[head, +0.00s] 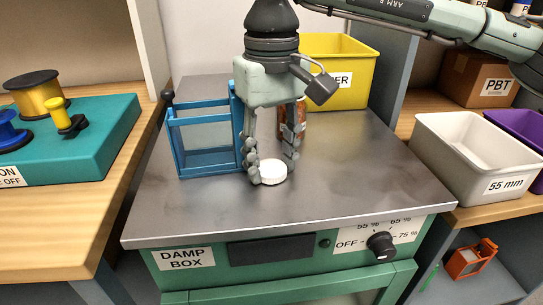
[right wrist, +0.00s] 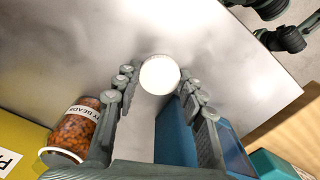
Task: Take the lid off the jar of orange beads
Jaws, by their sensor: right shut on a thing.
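The jar of orange beads (right wrist: 75,133) stands on the metal top of the damp box, left of my fingers in the right wrist view. In the head view the jar (head: 303,127) is partly hidden behind my right gripper (head: 269,172). A pale rim shows at its upper end; whether that end is open is unclear. My right gripper points down, shut on a round white lid (head: 271,174), apart from the jar. The lid (right wrist: 160,75) lies between the fingertips, at or just above the metal top. A dark jointed part at the wrist view's upper right may be my left gripper.
A blue frame (head: 178,148) stands just left of my right gripper. A yellow bin (head: 345,66) stands behind the jar. The front and right of the metal top (head: 350,185) are clear. A white bin (head: 440,138) is on the right shelf.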

